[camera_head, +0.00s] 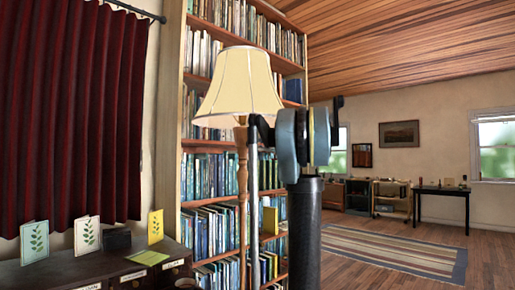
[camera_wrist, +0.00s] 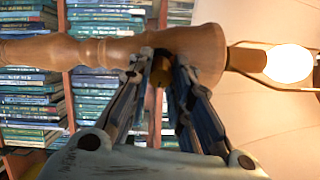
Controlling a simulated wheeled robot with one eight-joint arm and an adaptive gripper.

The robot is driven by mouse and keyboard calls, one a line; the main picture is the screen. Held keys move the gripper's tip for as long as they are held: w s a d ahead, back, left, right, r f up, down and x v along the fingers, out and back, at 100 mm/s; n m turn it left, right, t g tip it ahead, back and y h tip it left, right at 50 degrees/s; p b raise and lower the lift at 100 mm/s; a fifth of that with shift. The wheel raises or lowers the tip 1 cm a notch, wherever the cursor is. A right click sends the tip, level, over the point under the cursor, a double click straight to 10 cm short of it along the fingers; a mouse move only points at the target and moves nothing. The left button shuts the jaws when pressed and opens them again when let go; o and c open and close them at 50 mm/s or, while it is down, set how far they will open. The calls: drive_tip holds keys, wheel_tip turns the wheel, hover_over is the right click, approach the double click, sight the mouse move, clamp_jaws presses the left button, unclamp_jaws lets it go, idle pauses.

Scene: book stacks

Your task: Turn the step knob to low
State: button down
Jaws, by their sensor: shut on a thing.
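The floor lamp has a turned wooden post (camera_head: 242,165) and a cream shade (camera_head: 239,85) in the head view. In the wrist view the lamp lies sideways, with its wooden post (camera_wrist: 110,51) running left to right and a bright bulb (camera_wrist: 289,63) at the right. The small brass-coloured step knob (camera_wrist: 157,73) shows between my fingertips, against the thick upper part of the post. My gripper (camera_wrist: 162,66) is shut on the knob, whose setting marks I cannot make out. In the head view my arm hides the gripper's fingers.
A tall bookcase (camera_head: 207,168) stands close behind the lamp. A dark cabinet (camera_head: 70,268) with cards (camera_head: 87,235) is at the lower left, beside a red curtain (camera_head: 70,110). Open floor and a striped rug (camera_head: 390,250) lie to the right.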

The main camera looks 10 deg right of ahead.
drive_tip(key=shift+f+m, duration=0.15)
drive_tip(key=shift+m, duration=0.15)
drive_tip(key=c, duration=1.4)
unclamp_jaws()
drive_tip(key=shift+c, duration=0.2)
drive_tip(key=v, duration=1.2)
drive_tip(key=shift+w, duration=0.1)
